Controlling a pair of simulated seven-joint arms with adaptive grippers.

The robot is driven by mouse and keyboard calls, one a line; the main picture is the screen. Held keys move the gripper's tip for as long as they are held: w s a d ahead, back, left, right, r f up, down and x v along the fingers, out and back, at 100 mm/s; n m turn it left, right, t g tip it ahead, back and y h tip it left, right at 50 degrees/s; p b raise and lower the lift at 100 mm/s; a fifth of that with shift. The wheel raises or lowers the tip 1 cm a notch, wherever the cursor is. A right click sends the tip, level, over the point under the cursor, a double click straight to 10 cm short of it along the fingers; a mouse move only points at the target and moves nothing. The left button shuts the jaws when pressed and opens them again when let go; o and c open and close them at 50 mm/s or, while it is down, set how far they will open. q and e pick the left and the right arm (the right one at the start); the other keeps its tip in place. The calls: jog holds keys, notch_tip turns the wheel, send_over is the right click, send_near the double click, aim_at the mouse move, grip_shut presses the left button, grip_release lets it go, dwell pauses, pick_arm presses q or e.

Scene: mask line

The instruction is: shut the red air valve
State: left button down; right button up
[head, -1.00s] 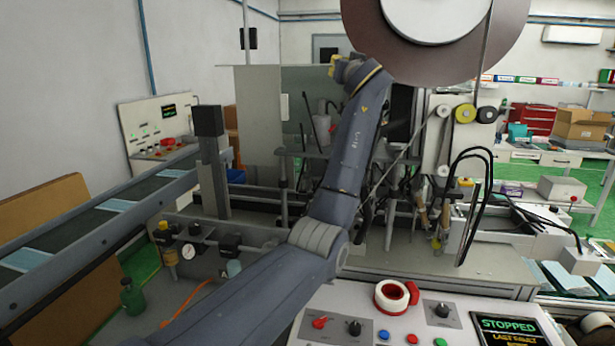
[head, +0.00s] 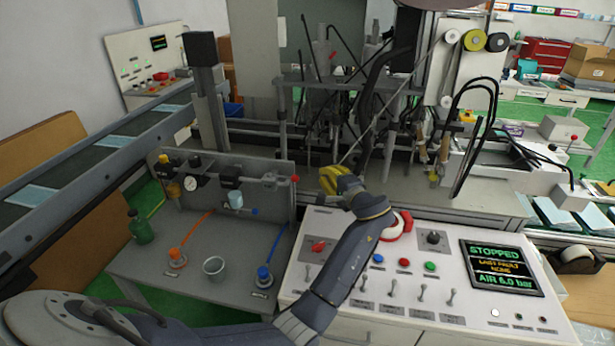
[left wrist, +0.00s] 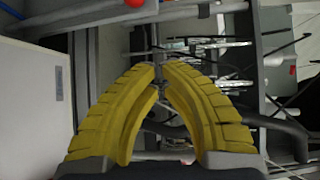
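The red air valve (head: 296,179) shows as a small red end on the right side of the air panel in the head view. A red ball-like piece (left wrist: 135,3) at the top edge of the left wrist view may be the same part. My left gripper (head: 332,179), with yellow fingers, is just right of the red valve and apart from it. In the left wrist view its ribbed fingertips (left wrist: 159,67) come together with almost no gap and hold nothing. My right gripper is not in view.
A white control console (head: 400,315) with switches and buttons lies below my left arm. Its display (head: 503,267) reads STOPPED and AIR 6.0 bar. A grey bench (head: 150,262) holds a metal cup (head: 213,268) and a green bottle (head: 140,228). Machine rods stand behind the gripper.

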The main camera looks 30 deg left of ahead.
aim_at(285, 177)
pick_arm(q)
jog(key=a+f, duration=0.3)
jog(key=a, duration=0.4)
jog(key=shift+s+a+m, duration=0.4)
dwell(0.6)
dwell(0.4)
jog(key=shift+s+d+m+t+h, duration=0.2)
jog(key=shift+s+m+t+h, duration=0.1)
jog(key=shift+s+m+t, duration=0.1)
